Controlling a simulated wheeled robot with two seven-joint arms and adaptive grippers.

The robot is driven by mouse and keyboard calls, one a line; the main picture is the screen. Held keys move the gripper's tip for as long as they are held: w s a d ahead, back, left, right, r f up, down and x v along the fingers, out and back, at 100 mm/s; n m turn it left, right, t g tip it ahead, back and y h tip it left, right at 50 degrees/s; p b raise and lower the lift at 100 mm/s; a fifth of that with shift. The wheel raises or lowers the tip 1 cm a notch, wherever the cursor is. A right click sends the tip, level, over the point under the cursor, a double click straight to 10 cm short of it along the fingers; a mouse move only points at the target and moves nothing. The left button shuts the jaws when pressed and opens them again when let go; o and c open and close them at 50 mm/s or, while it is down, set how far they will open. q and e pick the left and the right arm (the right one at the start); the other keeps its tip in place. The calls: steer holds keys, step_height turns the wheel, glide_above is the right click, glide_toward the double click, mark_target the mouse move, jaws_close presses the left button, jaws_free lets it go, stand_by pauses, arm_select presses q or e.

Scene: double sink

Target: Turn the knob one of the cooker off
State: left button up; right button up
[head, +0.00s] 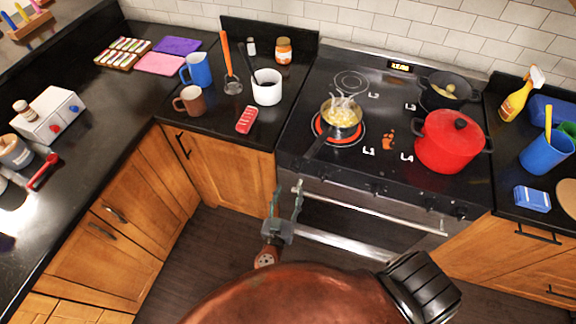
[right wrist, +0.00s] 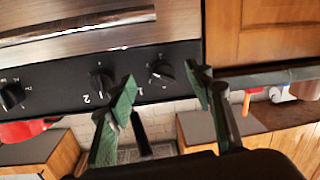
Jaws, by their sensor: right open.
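The cooker (head: 345,185) stands at the back, its left front burner glowing red-orange (head: 325,128) around a pan (head: 342,112) of food. In the right wrist view the picture is upside down, and the black front panel shows knob one (right wrist: 161,73), marked 1, and knob two (right wrist: 101,82), marked 2. My right gripper (head: 285,200) is open and empty in front of the cooker's left front corner. In the wrist view its fingers (right wrist: 163,85) are apart, with knob one between them in the picture; I see no contact. My left gripper is not in view.
A red pot (head: 450,145) and a black pot (head: 445,90) stand on the cooker's right side. The oven handle (head: 375,210) runs along the front. The left counter holds a white pot (head: 267,86), a brown mug (head: 188,100) and a red packet (head: 246,119). The floor (head: 225,235) ahead is clear.

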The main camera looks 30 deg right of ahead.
mark_target(294, 171)
steer(key=shift+m+h, duration=0.4)
steer(key=shift+m, duration=0.2)
steer(key=w+d+r, duration=0.1)
steer(key=w+d, duration=0.2)
steer(key=w+d+r, duration=0.1)
steer(key=w, duration=0.1)
steer(key=shift+d+r, duration=0.25)
steer(key=shift+r, duration=0.05)
steer(key=shift+w+d, duration=0.3)
steer(key=c, duration=1.2)
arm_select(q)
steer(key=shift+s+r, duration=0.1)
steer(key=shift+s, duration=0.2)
arm_select(e)
steer(key=shift+o, duration=0.2)
